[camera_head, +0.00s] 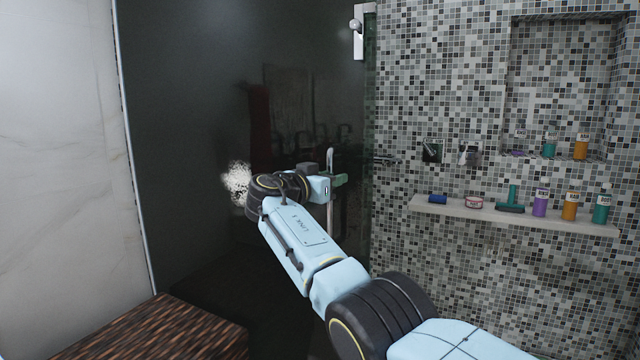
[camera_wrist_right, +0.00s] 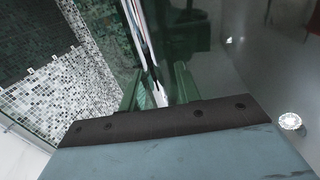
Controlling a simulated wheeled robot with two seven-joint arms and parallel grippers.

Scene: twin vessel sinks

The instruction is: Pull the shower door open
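The shower door (camera_head: 200,90) is a dark, reflective glass panel left of the mosaic wall in the head view. I cannot tell whether it stands ajar. Its upright metal handle (camera_head: 330,158) is partly hidden behind my right gripper (camera_head: 337,181). In the right wrist view, the handle (camera_wrist_right: 142,45) runs down between the two green fingers of my right gripper (camera_wrist_right: 157,88). The fingers are apart, on either side of the handle, with some gap showing. I cannot tell whether either finger touches it. My left gripper is not in view.
A white shelf (camera_head: 520,218) with several bottles juts from the mosaic wall on the right. A recessed niche (camera_head: 560,80) holds more bottles. A chrome fitting (camera_head: 359,35) sits high near the glass edge. A brown woven surface (camera_head: 160,330) lies at lower left.

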